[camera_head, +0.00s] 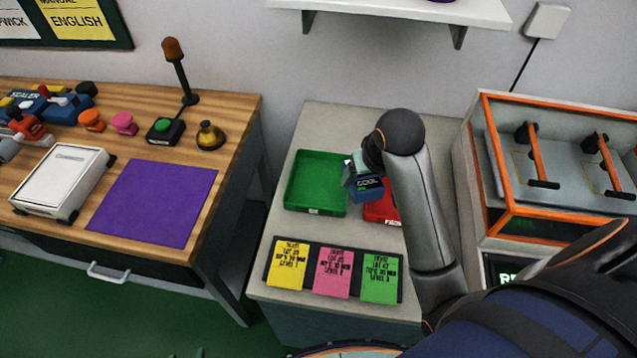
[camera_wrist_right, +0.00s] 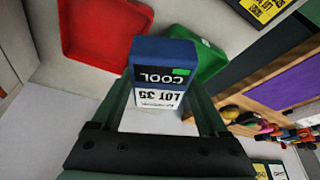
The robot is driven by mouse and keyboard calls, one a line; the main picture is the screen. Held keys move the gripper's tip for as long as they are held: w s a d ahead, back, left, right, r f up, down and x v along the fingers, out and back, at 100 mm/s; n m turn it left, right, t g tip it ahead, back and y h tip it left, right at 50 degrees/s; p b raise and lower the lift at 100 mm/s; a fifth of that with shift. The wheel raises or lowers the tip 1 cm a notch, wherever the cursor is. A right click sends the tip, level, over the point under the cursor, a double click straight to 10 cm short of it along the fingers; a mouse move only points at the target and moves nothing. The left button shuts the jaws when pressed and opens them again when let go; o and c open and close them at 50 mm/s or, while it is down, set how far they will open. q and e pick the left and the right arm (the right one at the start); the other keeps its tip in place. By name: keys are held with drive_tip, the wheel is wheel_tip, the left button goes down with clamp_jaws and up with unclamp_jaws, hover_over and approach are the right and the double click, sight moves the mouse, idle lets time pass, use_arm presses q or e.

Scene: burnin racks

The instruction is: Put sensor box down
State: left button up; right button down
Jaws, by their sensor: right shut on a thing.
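The sensor box (camera_head: 369,189) is small and dark blue, with a label that reads COOL. In the right wrist view the box (camera_wrist_right: 163,52) also shows a white panel reading LOT 35. My right gripper (camera_head: 360,172) is shut on it, with one finger on each side in the wrist view (camera_wrist_right: 160,90). The box is between the green tray (camera_head: 318,169) and the red tray (camera_head: 378,213) in the head view, overlapping both. Its exact height is hard to tell. My arm hides much of the red tray. My left gripper is not in view.
Yellow, pink and green cards (camera_head: 333,270) lie in front of the trays. An orange-framed rack unit (camera_head: 515,228) stands on the right. A wooden bench (camera_head: 230,113) on the left bears a purple mat (camera_head: 153,203), a white device (camera_head: 62,180) and a bell (camera_head: 210,135).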

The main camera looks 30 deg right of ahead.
drive_tip(key=shift+s+d, duration=0.15)
drive_tip(key=shift+d, duration=0.15)
drive_tip(key=shift+w+f, duration=0.2)
drive_tip(key=w+a+f, duration=0.2)
drive_tip(key=w+f, duration=0.2)
drive_tip(key=w, duration=0.4)
approach(319, 182)
drive_tip(key=shift+w+d+f, duration=0.5)
drive_tip(key=shift+w+f, duration=0.3)
drive_tip(key=shift+w+a+f, duration=0.2)
drive_tip(key=shift+w+f, duration=0.35)
drive_tip(key=shift+f, duration=1.6)
drive_tip(key=shift+s+f, duration=0.1)
drive_tip(key=shift+f, duration=0.25)
